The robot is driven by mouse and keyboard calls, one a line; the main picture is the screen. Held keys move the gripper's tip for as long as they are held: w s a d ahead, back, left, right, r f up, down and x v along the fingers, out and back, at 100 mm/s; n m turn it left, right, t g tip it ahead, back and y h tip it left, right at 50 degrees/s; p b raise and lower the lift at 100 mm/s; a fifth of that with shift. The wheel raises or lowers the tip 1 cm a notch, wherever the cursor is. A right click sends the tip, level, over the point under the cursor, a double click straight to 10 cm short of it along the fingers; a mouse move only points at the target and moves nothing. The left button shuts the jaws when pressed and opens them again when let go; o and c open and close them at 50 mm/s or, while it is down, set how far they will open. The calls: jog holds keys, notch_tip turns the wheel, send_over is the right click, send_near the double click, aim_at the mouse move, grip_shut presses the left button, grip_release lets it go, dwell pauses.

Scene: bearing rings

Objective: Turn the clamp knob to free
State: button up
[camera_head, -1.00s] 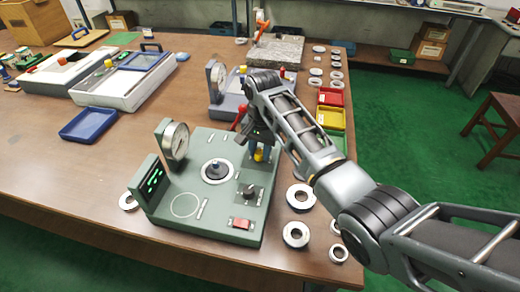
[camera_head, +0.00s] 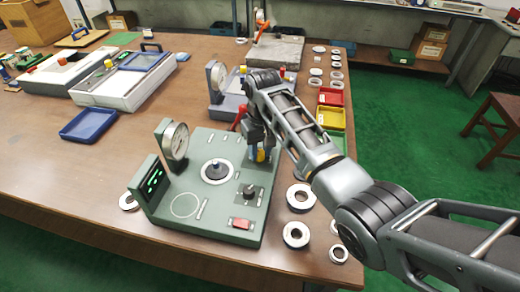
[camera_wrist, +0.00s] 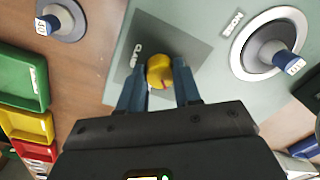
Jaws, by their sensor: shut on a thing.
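The clamp knob (camera_wrist: 159,72) is yellow with a small red mark and sits on a dark square plate beside a "CLAMP" label (camera_wrist: 136,56). My gripper (camera_wrist: 160,82) has its two blue fingers closed on either side of the knob. In the head view, my gripper (camera_head: 260,150) points down at the back right of the green gauge fixture (camera_head: 215,218), and the yellow knob (camera_head: 261,156) shows only in part between the fingers. Which setting the knob points to cannot be read.
The fixture also carries a dial gauge (camera_head: 175,141), a central spindle (camera_head: 217,170), a black knob (camera_head: 249,190) and a red switch (camera_head: 241,223). Bearing rings (camera_head: 296,234) lie to its right. Red (camera_head: 331,97) and yellow (camera_head: 331,118) trays stand behind. Open table lies left of the fixture.

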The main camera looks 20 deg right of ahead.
aim_at(260, 152)
jog(key=n, duration=0.4)
jog(key=shift+n, duration=0.3)
jog(key=shift+w+n, duration=0.1)
jog(key=shift+n, duration=1.8)
jog(key=o, duration=1)
jog(key=shift+o, duration=0.2)
jog(key=shift+w+r+b, duration=0.1)
jog(key=shift+r+b, duration=0.4)
jog(key=shift+r, duration=3.45)
jog(key=shift+f, duration=0.1)
